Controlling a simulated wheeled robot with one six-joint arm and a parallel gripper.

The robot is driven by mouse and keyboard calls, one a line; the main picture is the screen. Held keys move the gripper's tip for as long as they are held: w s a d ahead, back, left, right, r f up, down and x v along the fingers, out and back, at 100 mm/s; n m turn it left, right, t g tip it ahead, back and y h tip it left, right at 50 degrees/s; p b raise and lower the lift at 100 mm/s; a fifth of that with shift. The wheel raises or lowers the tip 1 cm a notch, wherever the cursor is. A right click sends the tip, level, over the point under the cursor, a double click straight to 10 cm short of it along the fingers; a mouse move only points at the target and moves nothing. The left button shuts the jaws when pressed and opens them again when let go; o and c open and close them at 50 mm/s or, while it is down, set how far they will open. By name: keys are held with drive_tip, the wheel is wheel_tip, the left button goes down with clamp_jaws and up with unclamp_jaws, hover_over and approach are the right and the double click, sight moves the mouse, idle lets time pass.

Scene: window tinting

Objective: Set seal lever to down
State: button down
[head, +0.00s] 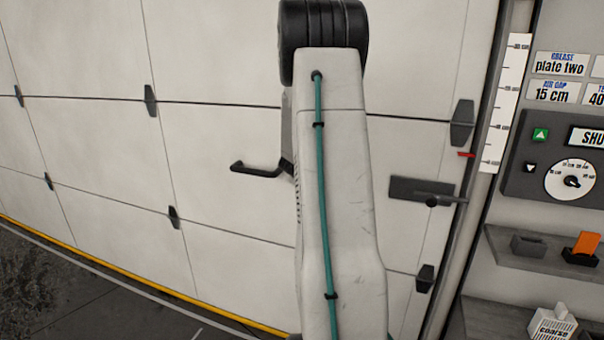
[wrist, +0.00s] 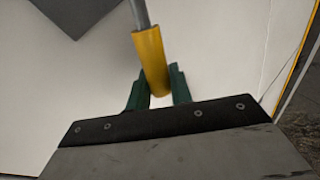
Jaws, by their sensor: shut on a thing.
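The wrist view shows a lever with a yellow grip (wrist: 151,60) on a grey rod, which I take to be the seal lever. My gripper (wrist: 158,84) has two green fingers, one on each side of the grip's lower end, and is shut on it. The rod leaves the top edge of the wrist view, so its pivot is out of sight. In the head view my own arm hides the gripper and the yellow grip. Whether the lever is up or down cannot be told.
A pale panelled door (head: 80,140) fills the left and middle. A black handle (head: 258,168) and a dark latch plate (head: 410,189) stick out from it. At right are a control panel (head: 520,180) with a dial, a shelf (head: 520,261) and a white box (head: 552,325).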

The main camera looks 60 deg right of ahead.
drive_tip(key=shift+f, duration=0.2)
drive_tip(key=c, duration=1.3)
unclamp_jaws()
drive_tip(key=shift+a+r, duration=0.1)
drive_tip(key=shift+r, duration=0.05)
drive_tip(key=v, duration=0.7)
drive_tip(key=shift+a, duration=0.3)
drive_tip(key=shift+r, duration=0.1)
